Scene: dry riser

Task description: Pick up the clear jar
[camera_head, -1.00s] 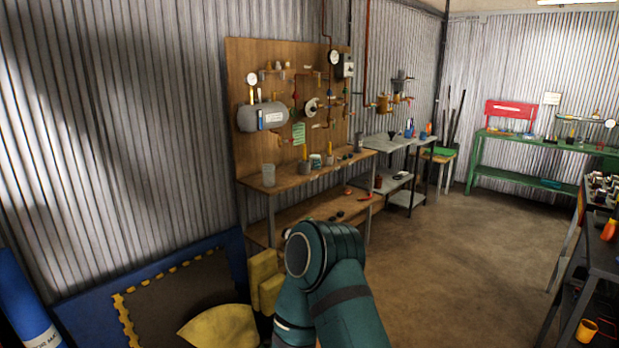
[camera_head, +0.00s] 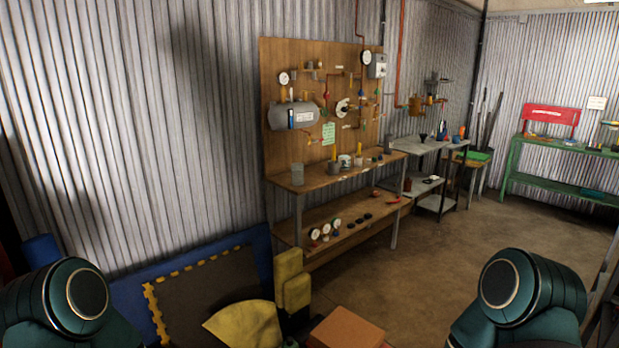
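The clear jar (camera_head: 298,174) stands upright at the left end of the upper shelf of the wooden workbench (camera_head: 318,183), against the corrugated wall side. It looks empty and see-through. Parts of both my arms show at the bottom left and bottom right of the head view, well short of the bench. Neither gripper is in view.
A pegboard with a grey tank (camera_head: 293,115) and gauges rises behind the bench. Yellow padded pieces (camera_head: 290,280), a dark mat (camera_head: 205,298) and an orange-brown box (camera_head: 346,328) lie on the floor before it. Open floor (camera_head: 440,240) spreads to the right.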

